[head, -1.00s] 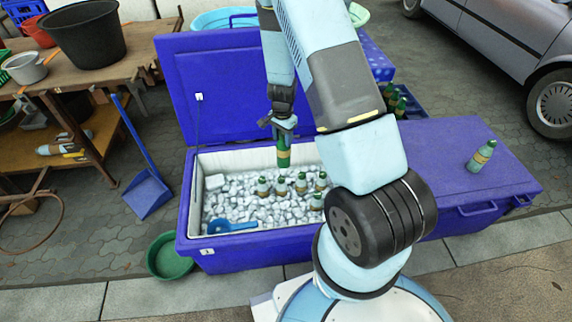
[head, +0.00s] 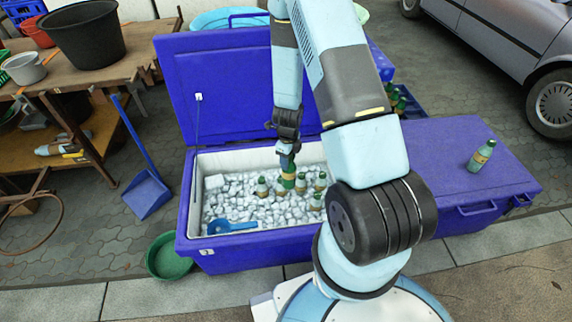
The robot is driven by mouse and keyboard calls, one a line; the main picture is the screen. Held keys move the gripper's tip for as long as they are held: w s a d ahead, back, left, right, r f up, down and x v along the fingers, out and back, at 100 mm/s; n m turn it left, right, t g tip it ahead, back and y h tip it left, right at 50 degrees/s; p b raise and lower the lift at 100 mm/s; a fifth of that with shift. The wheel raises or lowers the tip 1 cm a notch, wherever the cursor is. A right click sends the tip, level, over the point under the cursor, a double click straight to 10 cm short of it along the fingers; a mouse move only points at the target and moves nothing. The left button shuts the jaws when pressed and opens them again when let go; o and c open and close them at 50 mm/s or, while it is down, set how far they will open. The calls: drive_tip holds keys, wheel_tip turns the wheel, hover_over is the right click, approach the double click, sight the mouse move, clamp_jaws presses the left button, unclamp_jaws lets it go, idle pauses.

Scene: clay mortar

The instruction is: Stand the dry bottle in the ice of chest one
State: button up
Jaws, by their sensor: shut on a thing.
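My gripper (head: 287,147) is shut on a green bottle (head: 288,178) and holds it upright over the ice of the open blue chest (head: 221,255), which bears a small white label, perhaps a "1". The held bottle's lower end is among the bottles in the ice; I cannot tell whether it touches the ice. Several bottles with green caps stand in the white ice (head: 228,203), one of them (head: 320,184) right of the held one. Another green-and-tan bottle (head: 481,157) stands on the shut blue lid (head: 445,165) at the right. I cannot tell which bottle is dry.
A blue scoop (head: 232,226) lies on the ice at the front left. The raised chest lid (head: 215,85) stands behind the ice. A green basin (head: 167,257) and a blue dustpan (head: 147,193) are on the paving at left. A wooden workbench (head: 130,50) stands further left.

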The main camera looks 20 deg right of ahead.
drive_tip(key=s+m, duration=0.1)
drive_tip(key=m, duration=0.1)
drive_tip(key=f+m, duration=0.1)
drive_tip(key=m, duration=0.1)
drive_tip(key=shift+s, duration=0.4)
wheel_tip(320, 180, down, 26)
drive_tip(key=shift+r, duration=0.2)
idle(1.4)
drive_tip(key=shift+a+f, duration=0.1)
drive_tip(key=shift+f, duration=0.35)
idle(1.1)
drive_tip(key=o, duration=1.1)
drive_tip(key=shift+o, duration=0.6)
drive_tip(key=o, duration=0.3)
drive_tip(key=shift+s, duration=0.15)
drive_tip(key=shift+r, duration=13.5)
